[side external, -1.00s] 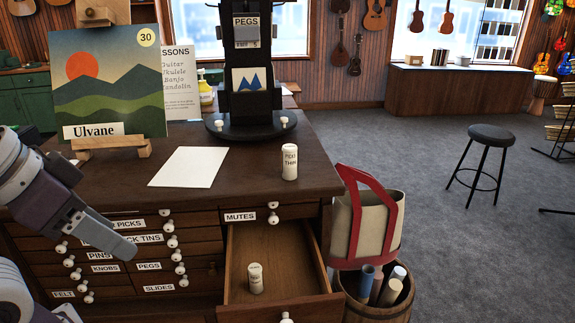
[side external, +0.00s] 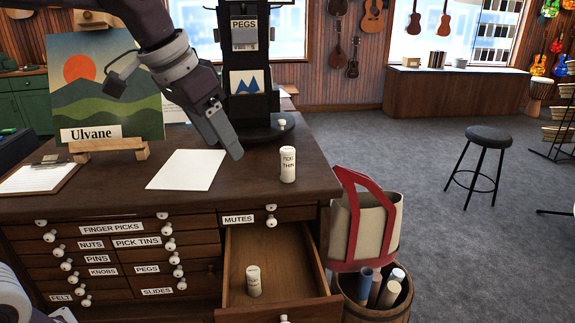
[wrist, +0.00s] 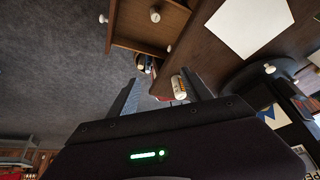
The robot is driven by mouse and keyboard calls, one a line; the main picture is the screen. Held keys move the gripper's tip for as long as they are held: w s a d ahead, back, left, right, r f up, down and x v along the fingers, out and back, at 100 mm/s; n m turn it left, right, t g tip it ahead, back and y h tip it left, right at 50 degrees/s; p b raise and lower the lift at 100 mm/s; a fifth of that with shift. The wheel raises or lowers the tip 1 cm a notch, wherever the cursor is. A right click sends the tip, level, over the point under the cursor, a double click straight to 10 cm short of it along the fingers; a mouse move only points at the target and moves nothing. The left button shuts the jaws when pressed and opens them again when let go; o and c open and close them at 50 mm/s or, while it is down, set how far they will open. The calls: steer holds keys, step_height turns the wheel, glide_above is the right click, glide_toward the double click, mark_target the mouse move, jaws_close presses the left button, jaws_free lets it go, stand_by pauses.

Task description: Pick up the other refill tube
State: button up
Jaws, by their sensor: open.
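A white refill tube (side external: 288,164) with a dark label stands upright on the cabinet top near its right edge. It also shows in the wrist view (wrist: 178,87), close to the right finger. Another white tube (side external: 253,281) stands upright inside the open MUTES drawer (side external: 236,265); it appears near the top of the wrist view (wrist: 155,15). My gripper (side external: 236,154) is above the cabinet top, left of the tube there and apart from it. In the wrist view its fingers (wrist: 160,78) are spread, with nothing held between them.
A white sheet (side external: 186,169) lies left of the tube. The black PEGS stand (side external: 243,80) rises behind my gripper. A painting (side external: 100,85) on an easel and a clipboard (side external: 35,178) are at left. A red-handled bag (side external: 368,225) and a barrel of rolls stand right of the drawer.

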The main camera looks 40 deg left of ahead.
steer(key=m, duration=0.2)
glide_above(291, 162)
steer(key=s+a, duration=0.1)
steer(key=a, duration=0.1)
steer(key=shift+g+h, duration=0.4)
step_height(291, 162, down, 7)
steer(key=shift+d+r, duration=0.1)
steer(key=shift+r, duration=0.05)
steer(key=x, duration=0.7)
steer(key=shift+w+f, duration=0.2)
jaws_close()
